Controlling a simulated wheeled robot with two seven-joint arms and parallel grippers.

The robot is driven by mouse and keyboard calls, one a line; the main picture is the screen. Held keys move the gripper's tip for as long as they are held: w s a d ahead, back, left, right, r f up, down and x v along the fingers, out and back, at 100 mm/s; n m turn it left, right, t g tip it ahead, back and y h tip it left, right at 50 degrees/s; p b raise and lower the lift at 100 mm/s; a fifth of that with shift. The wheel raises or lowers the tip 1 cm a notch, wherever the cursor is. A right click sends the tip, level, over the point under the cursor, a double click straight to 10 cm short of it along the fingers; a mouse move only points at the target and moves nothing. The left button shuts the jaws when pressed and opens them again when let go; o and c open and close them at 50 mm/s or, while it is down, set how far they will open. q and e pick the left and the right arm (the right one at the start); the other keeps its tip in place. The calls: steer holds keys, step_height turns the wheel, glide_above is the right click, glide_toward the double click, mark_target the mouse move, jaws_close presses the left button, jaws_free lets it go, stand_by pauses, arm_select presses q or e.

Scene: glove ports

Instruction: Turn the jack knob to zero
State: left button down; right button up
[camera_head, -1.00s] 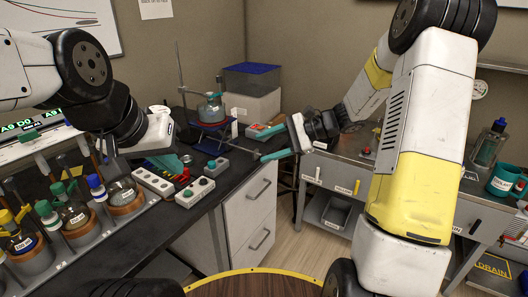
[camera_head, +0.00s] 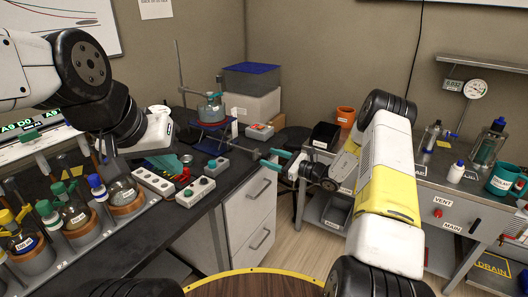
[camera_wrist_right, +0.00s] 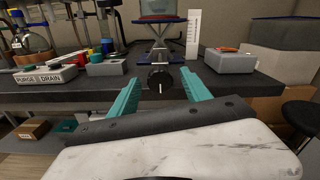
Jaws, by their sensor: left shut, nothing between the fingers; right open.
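The jack (camera_head: 211,138), with blue plates, stands on the dark bench under a flask. In the right wrist view its black knob (camera_wrist_right: 159,79) faces me at the bench's front edge, with a white mark near its lower middle. A rod joins it to the jack. My right gripper (camera_head: 269,157) is open at the bench edge in the head view. In the wrist view its teal fingers (camera_wrist_right: 159,85) lie to either side of the knob, apart from it. My left gripper (camera_head: 168,164) is shut and empty over the bench at left, partly hidden by its wrist.
A grey box (camera_wrist_right: 230,60) lies to the right. A stool (camera_wrist_right: 302,115) is at right.

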steer(key=shift+x, duration=1.05)
steer(key=shift+c, duration=0.5)
jaws_close()
steer(key=shift+n, duration=0.5)
steer(key=n, duration=0.2)
steer(key=shift+n, duration=1.9)
